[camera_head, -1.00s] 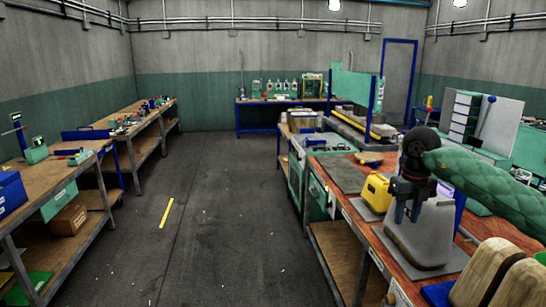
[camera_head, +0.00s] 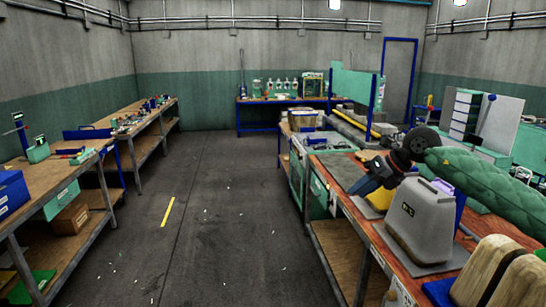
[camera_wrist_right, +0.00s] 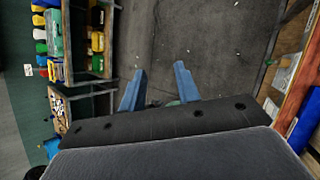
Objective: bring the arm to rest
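My right gripper (camera_head: 358,188) is at the end of the green quilted arm that comes in from the right. It is above the red-brown bench top (camera_head: 466,268), pointing left and slightly down. In the right wrist view its two blue fingers (camera_wrist_right: 158,84) stand apart with floor showing between them, and nothing is held. In the head view it is just up and left of a grey canister (camera_head: 422,223) and overlaps a yellow object (camera_head: 378,199) behind it. My left gripper is not in view.
Two wooden blocks (camera_head: 487,272) stand at the bench's near right. A purple item (camera_head: 459,200) is partly hidden behind the canister. Workbenches with a blue box (camera_head: 12,194) line the left.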

